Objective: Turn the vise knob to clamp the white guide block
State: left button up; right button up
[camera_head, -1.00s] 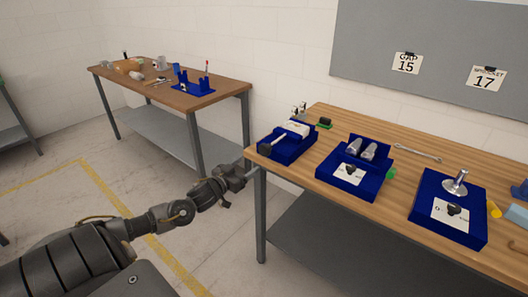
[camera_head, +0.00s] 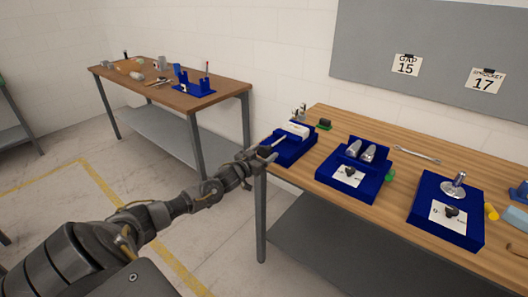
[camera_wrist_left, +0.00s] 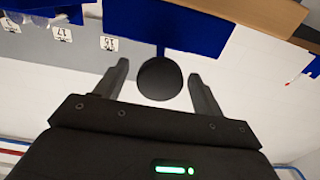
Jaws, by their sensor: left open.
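The vise (camera_head: 291,150) is a blue block at the left end of the near workbench. The white guide block (camera_head: 295,130) lies on top of it. The round dark vise knob (camera_wrist_left: 159,79) shows in the left wrist view at the end of a blue part, between the two fingers. My left gripper (camera_wrist_left: 159,88) is open, with one finger on each side of the knob and visible gaps on both sides. In the head view my left gripper (camera_head: 262,157) is at the bench's left end and hides the knob. My right gripper is not in view.
Two more blue fixtures, one with metal cylinders (camera_head: 361,151) and one with a metal disc (camera_head: 453,190), stand to the right on the workbench (camera_head: 400,140). A wrench (camera_head: 417,154) lies behind them. Another bench (camera_head: 225,92) stands at the back left.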

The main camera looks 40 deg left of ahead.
pick_arm(q)
jog(key=shift+w, duration=0.35)
jog(key=shift+c, duration=0.3)
jog(key=c, duration=0.9)
jog(key=shift+c, duration=0.2)
jog(key=shift+m, duration=0.3)
